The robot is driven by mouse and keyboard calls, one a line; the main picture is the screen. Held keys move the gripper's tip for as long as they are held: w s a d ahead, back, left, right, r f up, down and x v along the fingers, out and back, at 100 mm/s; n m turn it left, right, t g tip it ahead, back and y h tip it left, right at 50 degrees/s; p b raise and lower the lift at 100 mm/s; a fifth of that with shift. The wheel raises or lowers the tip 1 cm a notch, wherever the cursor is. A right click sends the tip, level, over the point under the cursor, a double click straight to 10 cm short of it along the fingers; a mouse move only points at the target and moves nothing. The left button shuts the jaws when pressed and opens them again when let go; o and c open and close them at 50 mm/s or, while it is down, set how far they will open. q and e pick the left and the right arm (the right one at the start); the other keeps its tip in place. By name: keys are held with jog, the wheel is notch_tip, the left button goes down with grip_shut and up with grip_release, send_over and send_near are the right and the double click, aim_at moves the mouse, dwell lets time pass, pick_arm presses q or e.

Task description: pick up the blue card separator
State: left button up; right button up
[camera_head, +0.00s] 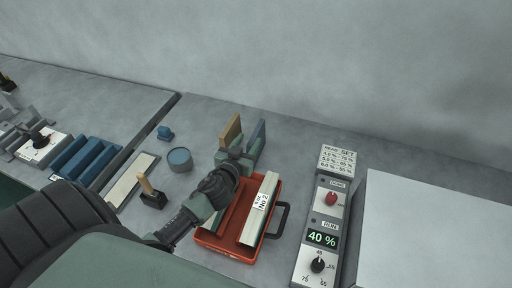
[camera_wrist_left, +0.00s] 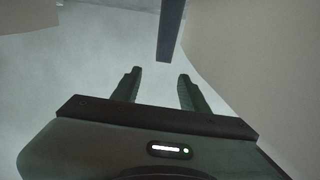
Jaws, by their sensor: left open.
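The blue card separator (camera_head: 257,138) is a thin blue-grey upright panel in the head view, beside a similar tan panel. In the left wrist view, the separator (camera_wrist_left: 170,32) shows nearly edge-on as a narrow dark blue strip, beyond the fingertips and roughly in line with the gap between them. My left gripper (camera_head: 236,156) is just in front of the panels, and its wrist hides their lower part in the head view. Its two fingers (camera_wrist_left: 160,75) are apart with nothing between them. My right gripper is not in view.
A red tray (camera_head: 209,240) with pale labelled strips (camera_head: 258,210) lies under my left wrist. The tan panel (camera_head: 231,130) stands close left of the separator. A blue round container (camera_head: 179,159) and a wooden-handled stamp (camera_head: 150,193) are left. A control box (camera_head: 320,240) stands right.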

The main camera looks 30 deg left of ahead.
aim_at(256, 132)
pick_arm(q)
notch_tip(256, 132, down, 2)
jog(key=shift+w, duration=0.15)
jog(key=x, duration=0.3)
jog(key=shift+w+a+r+p, duration=0.1)
jog(key=shift+w+r+p, duration=0.1)
jog(key=shift+w+p, duration=0.15)
jog(key=x, duration=0.3)
jog(key=shift+w+f, duration=0.2)
jog(key=shift+w, duration=0.15)
jog(key=shift+w+a+f, duration=0.1)
jog(key=shift+w+f, duration=0.05)
jog(key=shift+w, duration=0.15)
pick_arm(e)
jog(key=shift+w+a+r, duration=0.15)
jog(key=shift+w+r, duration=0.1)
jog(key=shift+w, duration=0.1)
pick_arm(q)
jog(key=shift+s, duration=0.1)
jog(key=shift+c, duration=0.8)
grip_shut()
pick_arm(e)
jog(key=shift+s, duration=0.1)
